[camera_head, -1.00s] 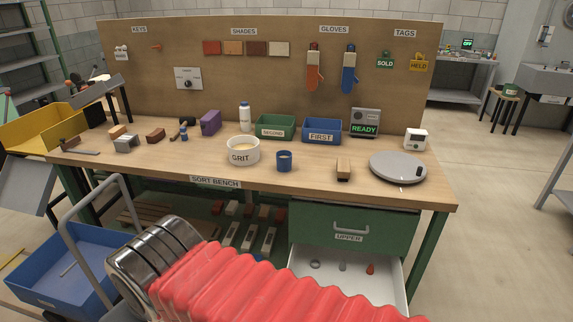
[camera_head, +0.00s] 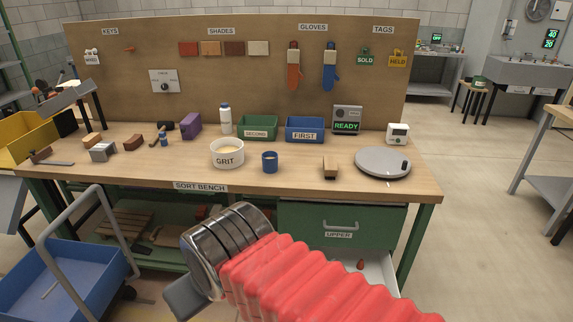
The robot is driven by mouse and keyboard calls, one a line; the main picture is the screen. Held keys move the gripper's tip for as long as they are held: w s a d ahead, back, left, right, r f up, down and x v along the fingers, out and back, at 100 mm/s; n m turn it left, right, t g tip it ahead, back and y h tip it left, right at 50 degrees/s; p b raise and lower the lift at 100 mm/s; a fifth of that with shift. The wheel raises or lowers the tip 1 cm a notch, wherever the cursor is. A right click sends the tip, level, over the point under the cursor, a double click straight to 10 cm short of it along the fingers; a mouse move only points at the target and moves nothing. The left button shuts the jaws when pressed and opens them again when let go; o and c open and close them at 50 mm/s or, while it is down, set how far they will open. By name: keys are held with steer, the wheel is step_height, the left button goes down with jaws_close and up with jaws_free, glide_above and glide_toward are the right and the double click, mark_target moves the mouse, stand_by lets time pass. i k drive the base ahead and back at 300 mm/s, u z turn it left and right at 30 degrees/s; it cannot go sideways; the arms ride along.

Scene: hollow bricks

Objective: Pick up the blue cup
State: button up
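The blue cup (camera_head: 270,163) stands upright on the wooden sort bench (camera_head: 300,184), near the front edge and right of the white GRIT bowl (camera_head: 227,160). Something pale shows inside its rim. My arm, with a red ribbed sleeve and a metal end, is low in front of the bench, well apart from the cup. A dark grey part of my gripper (camera_head: 184,299) shows below the metal end. Its fingers are not clearly seen, so I cannot tell whether it is open or shut.
A wooden block (camera_head: 330,174) and a round grey plate (camera_head: 383,164) stand right of the cup. Green SECOND (camera_head: 257,128) and blue FIRST (camera_head: 304,129) bins stand behind. An open drawer (camera_head: 381,276) juts out under the UPPER drawer. A blue cart (camera_head: 62,270) stands at the left.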

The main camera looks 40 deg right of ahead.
mark_target(270, 162)
steer(key=i, duration=1)
steer(key=z, duration=0.05)
